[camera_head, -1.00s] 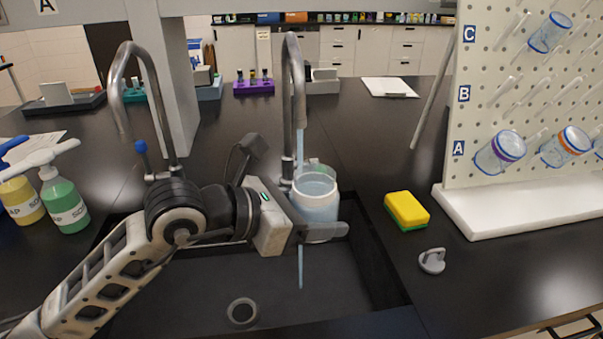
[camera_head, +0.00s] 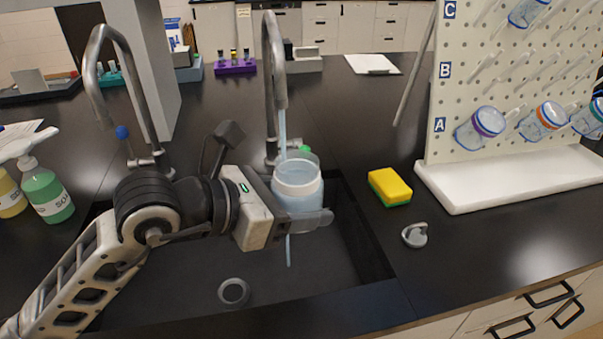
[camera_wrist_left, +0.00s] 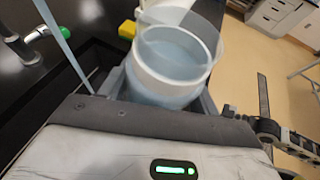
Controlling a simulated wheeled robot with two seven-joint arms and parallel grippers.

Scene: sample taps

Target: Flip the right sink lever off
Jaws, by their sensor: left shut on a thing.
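The right faucet (camera_head: 272,70) stands behind the sink, with water running from its spout. My left gripper (camera_head: 305,220) is shut on a translucent jar (camera_head: 298,184) with a white band, held upright over the sink. The water stream (camera_wrist_left: 62,38) passes beside the jar in the left wrist view. In the head view it reappears below the gripper. My right gripper is not in view.
The left faucet (camera_head: 98,75) has a blue-tipped lever (camera_head: 122,132). Right of the sink (camera_head: 190,270) are a yellow sponge (camera_head: 390,186), a small grey piece (camera_head: 415,235) and a pegboard rack (camera_head: 480,185). Soap bottles (camera_head: 46,192) stand left.

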